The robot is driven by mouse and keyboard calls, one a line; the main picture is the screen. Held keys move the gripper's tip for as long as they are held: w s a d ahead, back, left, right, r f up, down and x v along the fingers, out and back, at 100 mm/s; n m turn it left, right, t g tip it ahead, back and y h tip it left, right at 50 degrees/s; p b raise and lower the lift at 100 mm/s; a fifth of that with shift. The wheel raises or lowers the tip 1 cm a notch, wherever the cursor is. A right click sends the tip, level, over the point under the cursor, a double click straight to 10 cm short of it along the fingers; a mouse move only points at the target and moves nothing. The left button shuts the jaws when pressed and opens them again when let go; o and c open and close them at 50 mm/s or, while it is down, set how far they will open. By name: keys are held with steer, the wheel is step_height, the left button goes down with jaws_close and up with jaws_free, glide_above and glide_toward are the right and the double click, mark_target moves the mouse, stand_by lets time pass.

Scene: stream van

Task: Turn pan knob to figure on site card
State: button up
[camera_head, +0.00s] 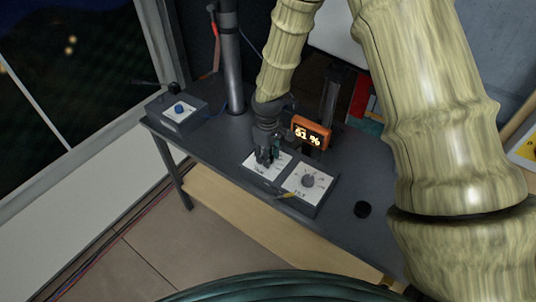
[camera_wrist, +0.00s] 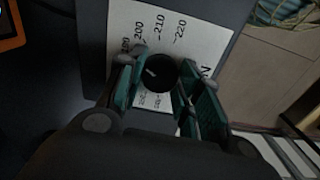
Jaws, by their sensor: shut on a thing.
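My gripper (camera_head: 267,156) points down over the left dial of a grey two-dial box (camera_head: 319,207) on the dark table. In the wrist view my gripper's (camera_wrist: 163,82) teal fingers stand on both sides of the black pan knob (camera_wrist: 159,74), shut on it. A small pale mark shows on the knob top. The white dial plate (camera_wrist: 197,42) has figures 200, 210 and 220 along the top; other figures are partly covered, and the label ends in "N". I cannot tell the exact setting. No site card is clearly identifiable.
A second grey knob (camera_head: 308,181) is on the box's right dial. An orange display (camera_head: 311,132) behind appears to read 61 %.

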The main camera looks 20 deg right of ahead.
steer(key=shift+n+p, duration=0.35)
steer(key=shift+n, duration=2.25)
steer(key=shift+w, duration=0.1)
steer(key=o, duration=1.1)
steer(key=shift+c, duration=0.2)
step_height(320, 180, up, 12)
